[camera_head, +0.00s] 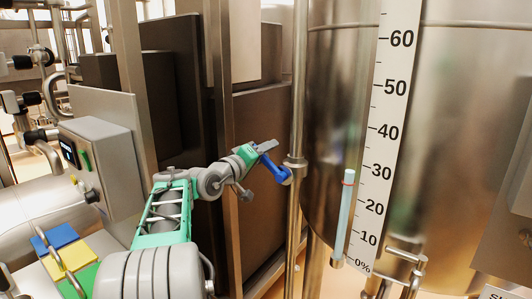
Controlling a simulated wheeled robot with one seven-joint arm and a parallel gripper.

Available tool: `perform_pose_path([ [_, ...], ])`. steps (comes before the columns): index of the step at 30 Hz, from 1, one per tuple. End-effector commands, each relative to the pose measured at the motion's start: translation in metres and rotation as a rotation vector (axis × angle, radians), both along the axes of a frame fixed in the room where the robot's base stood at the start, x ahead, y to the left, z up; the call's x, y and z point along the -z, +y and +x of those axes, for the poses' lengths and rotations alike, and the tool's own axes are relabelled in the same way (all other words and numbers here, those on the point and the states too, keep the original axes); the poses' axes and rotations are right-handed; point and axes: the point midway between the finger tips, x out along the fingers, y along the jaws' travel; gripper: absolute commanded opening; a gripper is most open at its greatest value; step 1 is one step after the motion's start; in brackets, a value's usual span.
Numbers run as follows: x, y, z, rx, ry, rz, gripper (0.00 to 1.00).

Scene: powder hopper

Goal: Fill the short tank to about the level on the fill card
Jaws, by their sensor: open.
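A large steel tank (460,120) fills the right side, with a white percent scale (390,130) showing 0% to 60. A pale blue sight tube (343,225) stands beside the scale's lower part, with a red ring near its top, a little below the 30 mark. A blue lever (274,170) slants up left from a fitting on the vertical pipe. My gripper (266,147) is open at the lever's upper end; contact is unclear. I see no fill card.
The vertical steel pipe (297,90) stands left of the tank. A grey control box (105,150) with a green switch is at the left. Blue (55,237), yellow (68,258) and green plates lie at lower left.

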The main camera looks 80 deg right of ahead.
Motion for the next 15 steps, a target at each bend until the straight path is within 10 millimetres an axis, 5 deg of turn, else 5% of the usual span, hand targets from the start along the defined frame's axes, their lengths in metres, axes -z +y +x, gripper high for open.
perform_pose_path([
  [7, 0.0, 0.01, 0.005, -0.002, 0.0, -0.002, 0.42],
  [15, 0.001, 0.059, 0.027, -0.004, 0.0, -0.002, 0.42],
])
